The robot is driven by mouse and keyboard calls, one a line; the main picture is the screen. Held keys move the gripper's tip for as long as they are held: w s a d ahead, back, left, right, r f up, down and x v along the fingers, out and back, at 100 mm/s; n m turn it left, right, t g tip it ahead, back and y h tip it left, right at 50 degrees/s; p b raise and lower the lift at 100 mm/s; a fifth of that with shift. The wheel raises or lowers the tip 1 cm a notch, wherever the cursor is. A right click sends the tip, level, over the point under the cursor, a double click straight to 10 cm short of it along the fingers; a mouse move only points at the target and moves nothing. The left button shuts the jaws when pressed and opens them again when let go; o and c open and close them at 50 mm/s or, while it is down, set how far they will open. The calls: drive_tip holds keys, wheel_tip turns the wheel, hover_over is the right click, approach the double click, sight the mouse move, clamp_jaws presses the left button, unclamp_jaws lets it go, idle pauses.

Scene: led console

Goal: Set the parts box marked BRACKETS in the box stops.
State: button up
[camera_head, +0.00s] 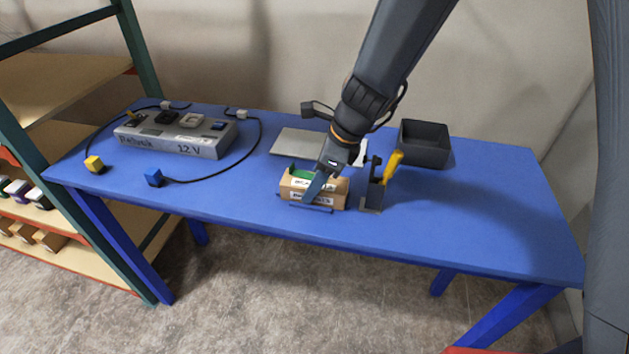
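A tan parts box (299,192) sits near the front edge of the blue table, a little left of the arm. It has a white label on its front, too small and partly covered to read surely, and green contents inside. A thin blue strip, which looks like part of the box stops (318,210), lies along the box's front foot. My gripper (321,182) is at the box from above, with one blue-grey finger crossing its front. The other finger is hidden, so I cannot tell whether it grips the box. Whether the box is fully inside the stops is unclear.
A dark holder (372,192) with a yellow-handled tool (393,164) stands just right of the box. A grey plate (292,143) lies behind. A dark open bin (424,146) is back right. A 12 V console (172,138) with cables is at left. The table's right side is clear.

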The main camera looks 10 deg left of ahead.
drive_tip(key=o, duration=1.3)
drive_tip(key=shift+v, duration=3.9)
